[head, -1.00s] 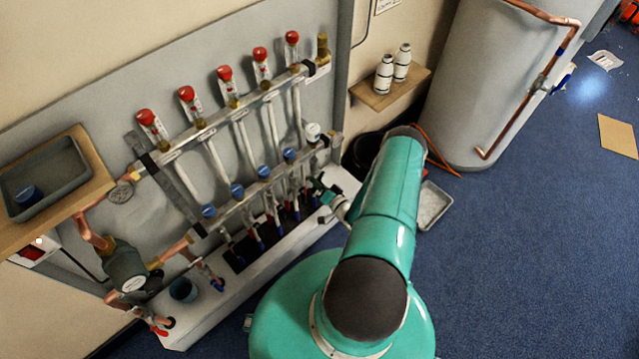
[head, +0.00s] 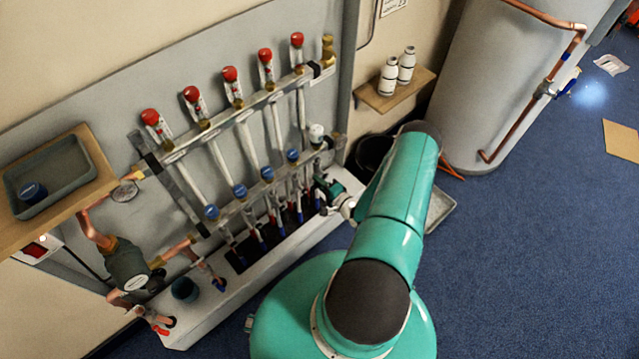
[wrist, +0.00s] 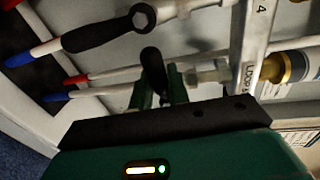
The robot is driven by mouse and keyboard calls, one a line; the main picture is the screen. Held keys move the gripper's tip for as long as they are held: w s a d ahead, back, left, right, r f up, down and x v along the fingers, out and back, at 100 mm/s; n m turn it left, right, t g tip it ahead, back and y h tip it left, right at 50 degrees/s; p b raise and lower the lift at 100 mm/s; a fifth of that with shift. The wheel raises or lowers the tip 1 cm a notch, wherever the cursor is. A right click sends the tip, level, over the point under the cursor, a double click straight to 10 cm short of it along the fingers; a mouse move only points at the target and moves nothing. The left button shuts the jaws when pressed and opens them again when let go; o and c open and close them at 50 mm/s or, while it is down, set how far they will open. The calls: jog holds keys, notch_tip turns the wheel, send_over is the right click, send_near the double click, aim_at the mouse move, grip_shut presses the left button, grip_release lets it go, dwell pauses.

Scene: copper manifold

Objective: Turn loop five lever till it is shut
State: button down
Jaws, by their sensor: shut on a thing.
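The loop five lever (wrist: 153,68) is a black handle in the wrist view, beside the bar with the "LOOP 5" label (wrist: 248,78). My gripper (wrist: 158,92) is shut on it, with a green finger on each side. The lever's handle sticks up past the fingers, and its lower part is hidden behind my gripper body. In the head view my gripper (head: 325,190) is at the right end of the manifold's lower bar (head: 225,203). The lever cannot be made out there.
A neighbouring black lever (wrist: 100,34) lies close above in the wrist view, along its pipe. In the head view, a shelf with two white bottles (head: 388,76) and a grey tank (head: 480,90) stand to the right.

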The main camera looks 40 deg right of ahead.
jog(key=shift+r, duration=0.1)
dwell(0.3)
jog(key=c, duration=1.4)
grip_release()
jog(key=shift+s+r, duration=0.1)
jog(key=shift+s, duration=0.05)
jog(key=s, duration=0.4)
jog(key=s+r, duration=0.1)
jog(key=s, duration=0.8)
jog(key=shift+s+d+r, duration=0.2)
jog(key=shift+d+r, duration=0.05)
jog(key=shift+r, duration=0.15)
